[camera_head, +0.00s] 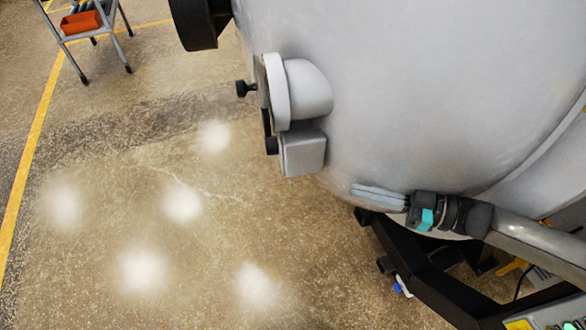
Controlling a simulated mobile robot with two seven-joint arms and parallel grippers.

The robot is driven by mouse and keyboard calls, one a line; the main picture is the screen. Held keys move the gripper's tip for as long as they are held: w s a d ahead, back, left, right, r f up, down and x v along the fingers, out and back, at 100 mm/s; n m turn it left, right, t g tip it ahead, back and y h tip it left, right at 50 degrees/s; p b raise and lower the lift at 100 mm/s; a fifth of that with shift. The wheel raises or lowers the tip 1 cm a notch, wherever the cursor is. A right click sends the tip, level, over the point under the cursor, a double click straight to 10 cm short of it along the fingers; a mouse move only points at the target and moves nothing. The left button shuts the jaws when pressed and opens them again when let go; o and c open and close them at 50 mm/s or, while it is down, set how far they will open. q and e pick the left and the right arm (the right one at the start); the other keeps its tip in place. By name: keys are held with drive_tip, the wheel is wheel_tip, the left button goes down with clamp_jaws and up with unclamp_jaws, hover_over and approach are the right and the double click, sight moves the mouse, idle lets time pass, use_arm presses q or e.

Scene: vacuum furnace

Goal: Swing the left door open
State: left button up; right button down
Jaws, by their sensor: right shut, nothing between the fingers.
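A large grey curved metal shell (420,90) of the furnace fills the upper right; I take it to be the left door, but its full outline is cut off by the frame. A round grey port with a flange (305,90) and a box-shaped block (303,152) stick out from its left side. My right gripper (357,191) comes in from the lower right, its grey fingers shut with nothing between them. It lies at the lower edge of the shell, pointing left. I cannot tell whether it touches the shell. My left gripper is not in view.
A black frame (440,290) with a caster stands under the shell. A black cylindrical part (195,22) juts out at the top. A step stand (92,38) with an orange tray (81,22) is at the upper left. The floor at left is clear, with a yellow line (30,150).

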drive_tip(key=s+r+n+g+y+p, duration=0.1)
drive_tip(key=s+r+n+g+y, duration=0.2)
drive_tip(key=r, duration=0.5)
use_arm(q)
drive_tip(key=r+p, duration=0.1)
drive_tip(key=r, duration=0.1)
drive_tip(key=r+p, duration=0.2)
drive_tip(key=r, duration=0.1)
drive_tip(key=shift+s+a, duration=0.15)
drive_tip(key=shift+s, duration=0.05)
use_arm(e)
drive_tip(key=w+a+m+h, duration=0.1)
drive_tip(key=a, duration=1.3)
drive_tip(key=shift+g, duration=0.3)
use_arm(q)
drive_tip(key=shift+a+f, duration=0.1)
use_arm(e)
drive_tip(key=shift+f, duration=0.1)
